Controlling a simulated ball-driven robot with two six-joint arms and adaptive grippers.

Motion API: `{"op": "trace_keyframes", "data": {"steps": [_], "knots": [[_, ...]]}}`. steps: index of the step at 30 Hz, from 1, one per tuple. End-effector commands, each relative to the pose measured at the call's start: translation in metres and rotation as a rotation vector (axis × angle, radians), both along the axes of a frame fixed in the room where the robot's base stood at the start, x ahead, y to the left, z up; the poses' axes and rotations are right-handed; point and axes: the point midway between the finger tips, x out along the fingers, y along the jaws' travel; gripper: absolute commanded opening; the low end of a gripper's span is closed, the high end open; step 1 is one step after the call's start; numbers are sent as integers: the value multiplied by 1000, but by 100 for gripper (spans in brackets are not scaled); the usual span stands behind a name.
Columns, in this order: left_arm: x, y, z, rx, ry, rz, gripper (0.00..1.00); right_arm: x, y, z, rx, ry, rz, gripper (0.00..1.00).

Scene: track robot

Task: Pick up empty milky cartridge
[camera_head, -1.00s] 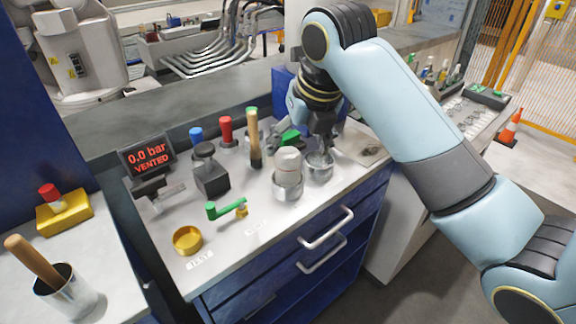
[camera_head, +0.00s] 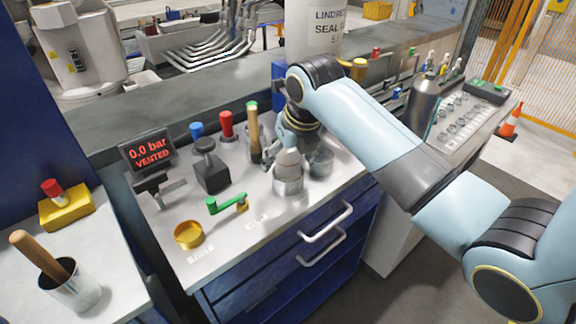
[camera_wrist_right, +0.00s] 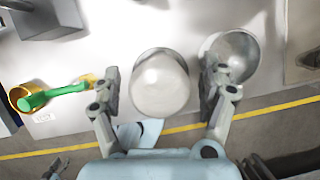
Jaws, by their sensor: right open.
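The milky cartridge (camera_head: 288,160) is a pale, cloudy, round-topped piece standing upright in a metal cup (camera_head: 287,187) on the light bench top. In the right wrist view the cartridge (camera_wrist_right: 160,88) shows from above as a pale dome. My right gripper (camera_wrist_right: 163,80) is open, with one finger on each side of the dome and small gaps visible. In the head view the right gripper (camera_head: 293,140) is just behind and above the cartridge, partly hidden by my arm. Whether the cartridge is empty cannot be told.
A second metal cup (camera_wrist_right: 238,52) stands close beside the right finger.

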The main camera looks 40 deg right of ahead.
Motion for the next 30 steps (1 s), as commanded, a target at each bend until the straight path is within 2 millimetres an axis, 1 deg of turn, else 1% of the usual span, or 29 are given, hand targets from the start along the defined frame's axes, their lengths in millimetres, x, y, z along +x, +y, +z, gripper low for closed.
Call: {"op": "trace_keyframes", "data": {"steps": [6,21,30], "knots": [[0,1,0,1,0,0,40,0,0,-1,0,-1,0,78],[0,1,0,2,0,-1,40,0,0,-1,0,0,0,12],[0,2,0,2,0,-1,40,1,0,2,0,-2,0,12]]}}
